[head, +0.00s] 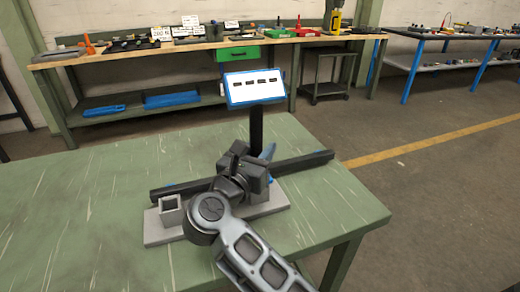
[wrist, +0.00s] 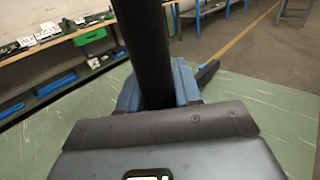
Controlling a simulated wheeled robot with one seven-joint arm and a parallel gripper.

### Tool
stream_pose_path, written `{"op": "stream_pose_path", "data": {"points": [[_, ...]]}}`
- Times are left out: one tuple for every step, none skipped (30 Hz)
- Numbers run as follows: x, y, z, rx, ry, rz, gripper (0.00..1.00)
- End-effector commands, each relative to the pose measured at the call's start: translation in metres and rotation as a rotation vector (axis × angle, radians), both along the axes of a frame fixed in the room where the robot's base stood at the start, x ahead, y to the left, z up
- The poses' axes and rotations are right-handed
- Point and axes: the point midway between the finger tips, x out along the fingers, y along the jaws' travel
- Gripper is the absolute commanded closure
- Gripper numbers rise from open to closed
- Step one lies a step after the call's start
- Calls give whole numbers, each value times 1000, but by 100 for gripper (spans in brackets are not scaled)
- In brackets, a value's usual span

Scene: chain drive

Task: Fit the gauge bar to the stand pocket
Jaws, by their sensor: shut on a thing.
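My gripper (head: 256,164) is shut on a dark upright bar (head: 256,128), which I take for the gauge bar. In the wrist view the bar (wrist: 143,45) rises between the blue fingertips (wrist: 160,88) past the top of the picture. A white panel with a blue rim and dark marks (head: 255,88) shows at its top in the head view. The bar's lower end is hidden by my gripper. The grey square pocket (head: 172,211) stands on a light grey base plate (head: 160,235), left of my gripper and apart from the bar.
A long dark bar with blue marks (head: 305,161) runs low across the green table (head: 95,215), passing behind my gripper. The table's right edge is close to its right end. Benches with tools (head: 200,42) stand beyond. The left of the table is clear.

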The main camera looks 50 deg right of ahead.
Motion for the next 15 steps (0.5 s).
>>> {"op": "stream_pose_path", "data": {"points": [[0, 0, 1, -4, -5, 0, 100], [0, 0, 1, -4, -5, 0, 100], [0, 0, 0, -4, -5, 0, 100], [0, 0, -1, -4, -5, 0, 100], [0, 0, -1, -4, -5, 0, 100], [0, 0, -2, -4, -5, 0, 100], [0, 0, -2, -4, -5, 0, 100], [0, 0, -3, -4, -5, 0, 100], [0, 0, -4, -4, -5, 0, 100], [0, 0, -4, -4, -5, 0, 100], [0, 0, -5, -4, -5, 0, 100], [0, 0, -6, -4, -5, 0, 100], [0, 0, -6, -4, -5, 0, 100], [0, 0, -7, -4, -5, 0, 100], [0, 0, -7, -4, -5, 0, 100]]}}
